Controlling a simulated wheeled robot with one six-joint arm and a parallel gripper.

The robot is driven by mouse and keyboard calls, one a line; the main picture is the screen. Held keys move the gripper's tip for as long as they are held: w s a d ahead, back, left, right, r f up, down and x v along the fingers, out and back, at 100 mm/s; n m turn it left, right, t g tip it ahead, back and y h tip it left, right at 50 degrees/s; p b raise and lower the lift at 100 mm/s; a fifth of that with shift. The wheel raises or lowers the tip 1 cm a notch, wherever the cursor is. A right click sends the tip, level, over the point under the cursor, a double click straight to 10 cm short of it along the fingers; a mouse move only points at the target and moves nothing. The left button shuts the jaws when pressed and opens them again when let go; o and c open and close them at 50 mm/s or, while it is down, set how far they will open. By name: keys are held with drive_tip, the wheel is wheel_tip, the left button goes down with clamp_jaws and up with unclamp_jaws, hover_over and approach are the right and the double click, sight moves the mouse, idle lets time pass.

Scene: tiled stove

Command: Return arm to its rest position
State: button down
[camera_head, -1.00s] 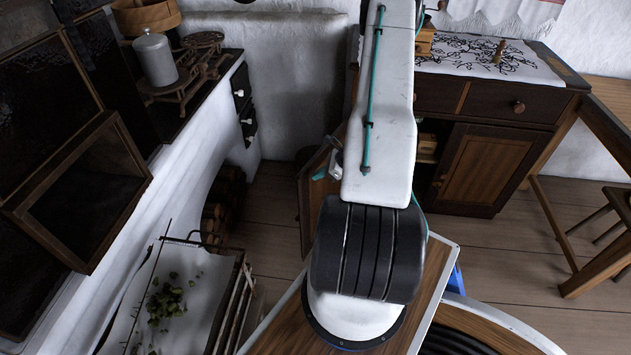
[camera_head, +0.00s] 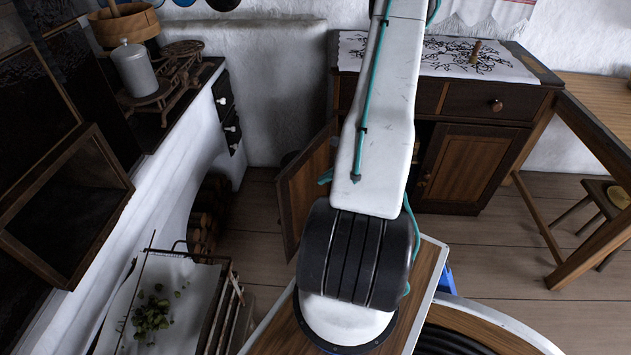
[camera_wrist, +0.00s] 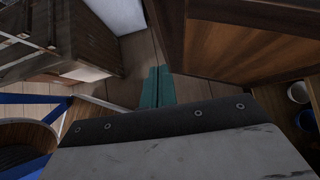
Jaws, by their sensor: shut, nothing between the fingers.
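My gripper (camera_wrist: 158,87) shows in the wrist view as two teal fingers, closed together with nothing between them. It is over the plank floor, beside a wooden cabinet door (camera_wrist: 245,45). In the head view my white arm rises from my base and reaches up past the top edge. The fingers are mostly hidden there; a small teal piece shows left of the arm, in front of the open cabinet door (camera_head: 304,190).
The dark wooden cabinet (camera_head: 470,165) stands behind my arm with one door open. The white stove (camera_head: 190,165) holds a grey canister (camera_head: 141,70) and a scale. A tray with green leaves (camera_head: 195,305) stands at lower left. A table (camera_head: 600,95) and stool (camera_head: 603,195) are right.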

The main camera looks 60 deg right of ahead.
drive_tip(key=shift+s+r, duration=1.15)
drive_tip(key=shift+r, duration=0.05)
drive_tip(key=w+a+r+n+g+y, duration=0.1)
drive_tip(key=a+r+n+g+y, duration=0.2)
drive_tip(key=a+r+n+g, duration=1.15)
drive_tip(key=s+a+r+n+t+h, duration=0.3)
drive_tip(key=a+r+n, duration=0.5)
drive_tip(key=a+r, duration=0.4)
drive_tip(key=s+a+r+n+t+h, duration=0.3)
drive_tip(key=a+r+n, duration=0.5)
drive_tip(key=a+r, duration=0.4)
drive_tip(key=shift+s+a+t+h, duration=0.15)
drive_tip(key=shift+s+t+h, duration=0.25)
drive_tip(key=shift+t, duration=0.45)
drive_tip(key=shift+n, duration=0.25)
